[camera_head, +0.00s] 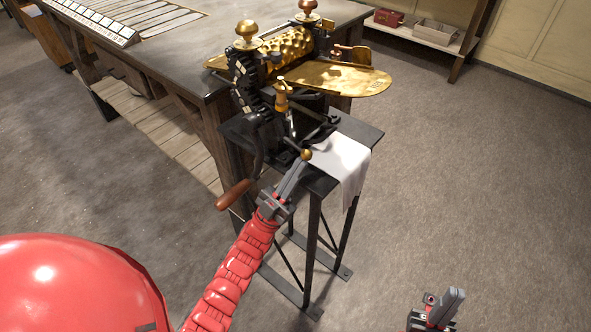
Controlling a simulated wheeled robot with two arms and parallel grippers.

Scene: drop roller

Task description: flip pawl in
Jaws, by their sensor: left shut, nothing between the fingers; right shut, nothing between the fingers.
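The drop roller machine (290,45), with a brass embossed roller and black gear side, stands on a small dark metal stand (355,127). A small lever with a brass ball end (306,155) sits low on the machine's front; I cannot tell for sure whether it is the pawl. My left gripper (299,166) is shut and empty, its fingertips right by this ball; whether they touch it is unclear. My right gripper (457,294) is shut and empty at the bottom right, well away from the machine.
A crank with a wooden grip (234,194) hangs left of my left gripper. A white cloth (343,160) drapes over the stand's front edge. A brass tray (345,78) juts right. A large workbench (180,55) is behind left. The floor at right is clear.

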